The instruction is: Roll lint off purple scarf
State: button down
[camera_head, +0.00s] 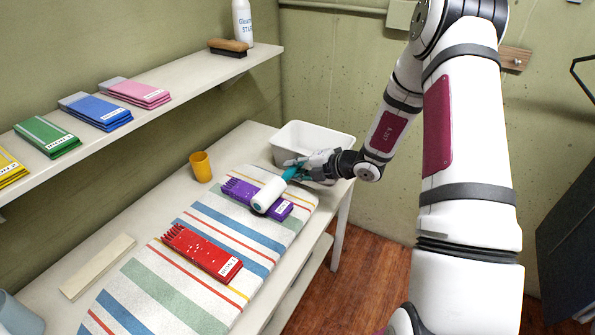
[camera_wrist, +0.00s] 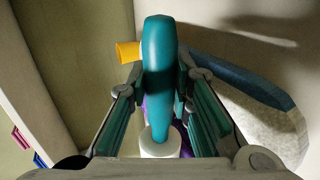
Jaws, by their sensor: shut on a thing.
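The purple scarf (camera_head: 239,188) lies folded on the striped padded board (camera_head: 155,290), with its fringe to the left and a white label at its right end. My gripper (camera_head: 304,166) is shut on the teal handle of the lint roller (camera_head: 268,195). The white roller head is over the right half of the scarf and hides part of it; I cannot tell whether it touches. In the wrist view the teal handle (camera_wrist: 160,70) stands between the fingers, with a bit of purple scarf (camera_wrist: 183,140) behind the white head.
A red scarf (camera_head: 203,253) lies nearer on the board. A white bin (camera_head: 300,132) stands behind my gripper, and an orange cup (camera_head: 201,166) stands left of the purple scarf. The wall shelf (camera_head: 190,90) holds folded scarves, a brush (camera_head: 228,46) and a bottle (camera_head: 242,22).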

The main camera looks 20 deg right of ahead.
jog(key=shift+w+a+b, duration=0.7)
jog(key=shift+w+a, duration=0.5)
jog(key=shift+w, duration=0.55)
jog(key=shift+w+a+b, duration=0.7)
jog(key=shift+w+a, duration=0.55)
jog(key=shift+w, duration=0.5)
jog(key=shift+w+a+b, duration=0.7)
jog(key=shift+w+a, duration=0.5)
jog(key=shift+w, duration=0.55)
jog(key=shift+s+d, duration=0.1)
jog(key=shift+s+d+p, duration=1.1)
jog(key=shift+s+d, duration=0.4)
jog(key=shift+s, duration=0.65)
jog(key=shift+s+d+p, duration=1.1)
jog(key=shift+s+d, duration=0.35)
jog(key=shift+s, duration=0.7)
jog(key=shift+s+d+p, duration=1.1)
jog(key=shift+s+d, duration=0.4)
jog(key=shift+s, duration=0.65)
